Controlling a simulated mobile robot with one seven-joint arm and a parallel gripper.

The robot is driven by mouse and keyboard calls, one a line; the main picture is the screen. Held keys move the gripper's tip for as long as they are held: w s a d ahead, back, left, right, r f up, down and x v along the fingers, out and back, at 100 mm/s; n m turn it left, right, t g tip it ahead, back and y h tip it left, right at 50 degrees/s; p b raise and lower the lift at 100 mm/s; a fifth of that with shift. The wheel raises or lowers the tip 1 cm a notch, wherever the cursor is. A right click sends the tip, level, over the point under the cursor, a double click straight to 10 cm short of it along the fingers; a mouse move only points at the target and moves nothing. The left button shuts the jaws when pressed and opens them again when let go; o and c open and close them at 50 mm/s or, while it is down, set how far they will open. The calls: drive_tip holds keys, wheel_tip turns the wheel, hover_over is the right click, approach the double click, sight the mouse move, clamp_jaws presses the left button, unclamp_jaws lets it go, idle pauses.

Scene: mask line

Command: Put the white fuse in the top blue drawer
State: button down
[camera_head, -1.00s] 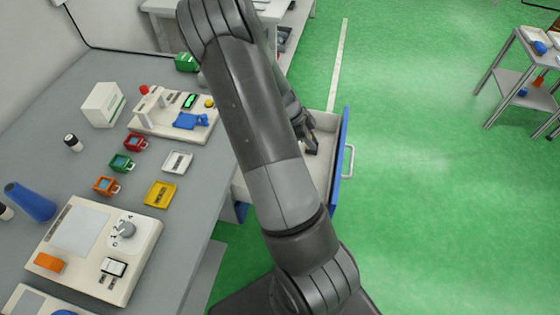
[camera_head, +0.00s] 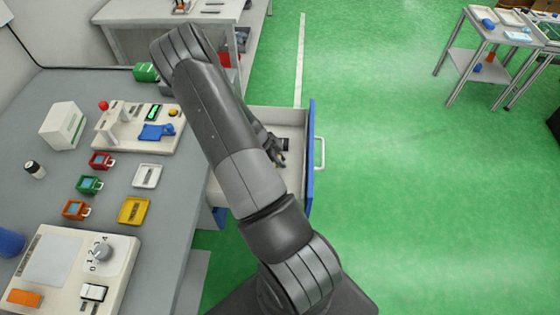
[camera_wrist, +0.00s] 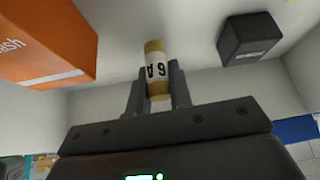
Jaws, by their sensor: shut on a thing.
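The white fuse (camera_wrist: 157,67) has gold end caps and a "6A" label. It stands between the fingers of my gripper (camera_wrist: 158,82), which is shut on it in the wrist view. The top blue drawer (camera_head: 311,160) is pulled out from under the bench. Its pale inside shows in the wrist view (camera_wrist: 205,85). My gripper shows in the head view (camera_head: 279,158) within the drawer's outline, partly hidden by my arm. I cannot tell whether the fuse touches the drawer floor.
In the drawer are an orange box (camera_wrist: 50,45) left of the fuse and a dark box (camera_wrist: 249,38) to its right. The bench (camera_head: 178,195) on the left holds coloured parts, a fixture (camera_head: 135,128) and a meter (camera_head: 72,270). Green floor right of the drawer is clear.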

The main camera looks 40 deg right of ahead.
drive_tip(key=shift+f, duration=0.4)
drive_tip(key=shift+f, duration=0.15)
drive_tip(key=c, duration=1.3)
unclamp_jaws()
drive_tip(key=v, duration=0.7)
drive_tip(key=shift+r, duration=0.35)
drive_tip(key=shift+w, duration=0.15)
